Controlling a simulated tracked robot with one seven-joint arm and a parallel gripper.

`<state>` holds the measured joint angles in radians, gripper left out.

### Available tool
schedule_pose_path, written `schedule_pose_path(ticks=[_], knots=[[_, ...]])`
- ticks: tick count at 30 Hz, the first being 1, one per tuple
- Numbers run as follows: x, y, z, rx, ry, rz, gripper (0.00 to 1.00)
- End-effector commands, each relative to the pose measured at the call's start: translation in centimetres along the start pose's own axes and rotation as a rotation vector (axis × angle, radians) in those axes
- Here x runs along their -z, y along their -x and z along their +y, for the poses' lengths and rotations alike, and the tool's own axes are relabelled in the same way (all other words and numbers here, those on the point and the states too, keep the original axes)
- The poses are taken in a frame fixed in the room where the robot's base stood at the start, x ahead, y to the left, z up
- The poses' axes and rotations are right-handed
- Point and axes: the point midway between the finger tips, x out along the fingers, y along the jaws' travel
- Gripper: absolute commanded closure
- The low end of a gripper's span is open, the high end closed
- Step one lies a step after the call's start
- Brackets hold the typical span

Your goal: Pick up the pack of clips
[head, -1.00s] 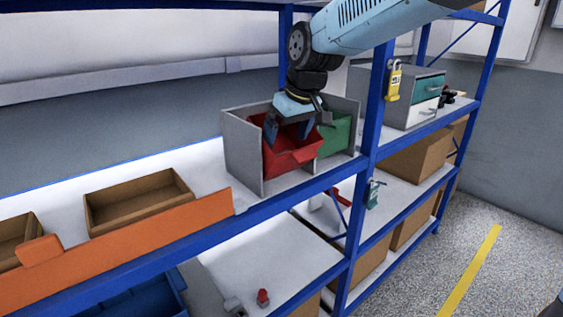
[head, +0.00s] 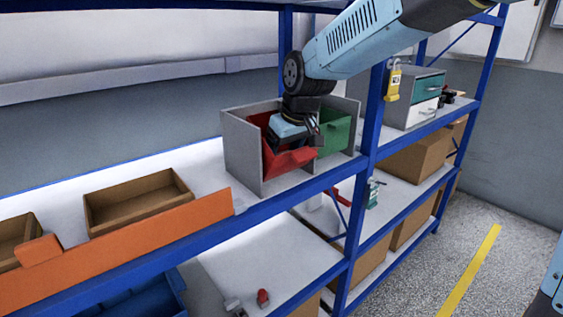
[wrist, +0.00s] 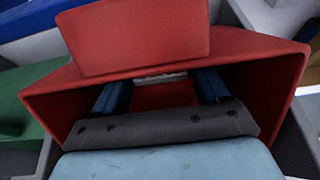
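A red bin (head: 287,161) sits in the left part of a grey open holder on the upper shelf. My gripper (wrist: 160,88) reaches down into this bin; its two blue fingers stand wide apart inside. A small pale grey ridged thing (wrist: 160,77) shows between the fingertips, partly hidden by the bin's front lip; it may be the pack of clips, but too little shows to be sure. In the head view my gripper's fingertips are hidden by the bin. The red bin (wrist: 150,40) fills much of the wrist view.
A green bin (head: 335,137) stands right beside the red one. The grey holder's side walls (head: 241,150) and a blue rack post (head: 372,115) are close to my arm. A brown open box (head: 138,202) and an orange strip (head: 130,250) lie to the left.

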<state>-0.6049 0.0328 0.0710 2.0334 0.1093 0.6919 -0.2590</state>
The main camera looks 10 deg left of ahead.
Motion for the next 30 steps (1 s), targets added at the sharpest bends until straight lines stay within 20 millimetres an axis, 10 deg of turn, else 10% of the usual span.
schedule_pose_path(ticks=[8, 19, 30], knots=[[0.0, 0.0, 0.0, 0.000, 0.000, 0.000, 0.56], [0.4, 0.7, 0.0, 0.000, 0.001, 0.002, 0.56], [-0.2, 7.9, -1.0, -0.002, 0.001, 0.006, 0.56]])
